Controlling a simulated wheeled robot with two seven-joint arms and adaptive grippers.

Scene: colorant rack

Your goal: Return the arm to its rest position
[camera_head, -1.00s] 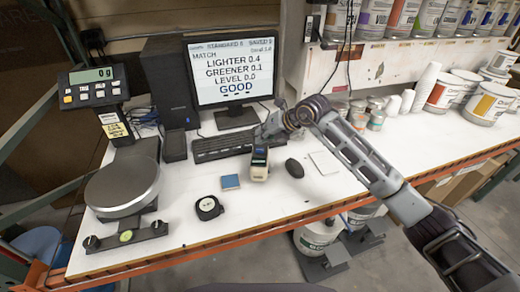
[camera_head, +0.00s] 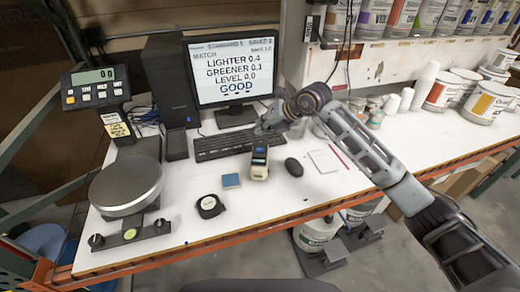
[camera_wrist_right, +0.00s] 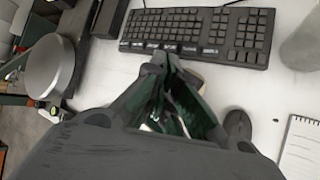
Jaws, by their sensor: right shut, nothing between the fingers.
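My right arm reaches in from the right in the head view. Its gripper (camera_head: 264,130) is above the table, between the keyboard and the handheld measuring device (camera_head: 259,162). In the right wrist view the gripper (camera_wrist_right: 158,66) has its fingers closed together with nothing between them. The gripper hides most of the device in that view. My left gripper is not in view.
The keyboard (camera_head: 224,144) and monitor (camera_head: 233,75) stand behind the gripper. A mouse (camera_head: 294,167), notepad (camera_head: 323,161) and red pencil (camera_head: 340,156) lie to the right. A scale (camera_head: 127,187) is at left. White cups and paint cans stand at back right.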

